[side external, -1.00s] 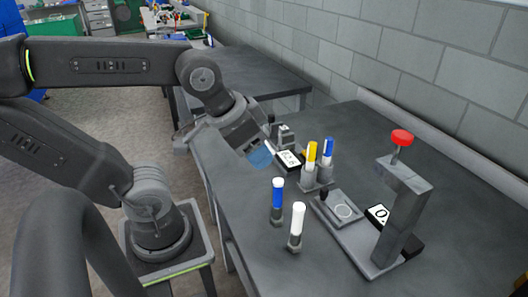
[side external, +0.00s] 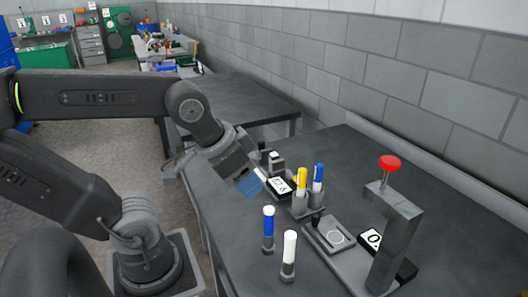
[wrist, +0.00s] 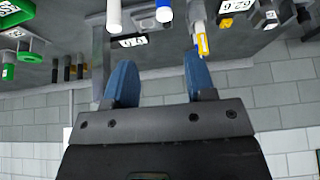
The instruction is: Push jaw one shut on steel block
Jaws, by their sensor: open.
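My gripper (side external: 251,187) is above the left part of the grey bench, beside a small display. Its two blue fingers stand apart with nothing between them in the wrist view (wrist: 160,82). A small pale, steel-looking block (side external: 277,159) sits just beyond the gripper, behind the display. I cannot tell whether it is the steel block, and I cannot make out which part is jaw one.
Blue (side external: 268,224) and white (side external: 289,250) markers stand upright at the front. Yellow (side external: 301,180) and blue (side external: 318,176) markers stand in grey holders. Number displays (side external: 279,186) and (side external: 372,238) lie on the bench (side external: 225,222). A block wall (side external: 430,90) runs behind.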

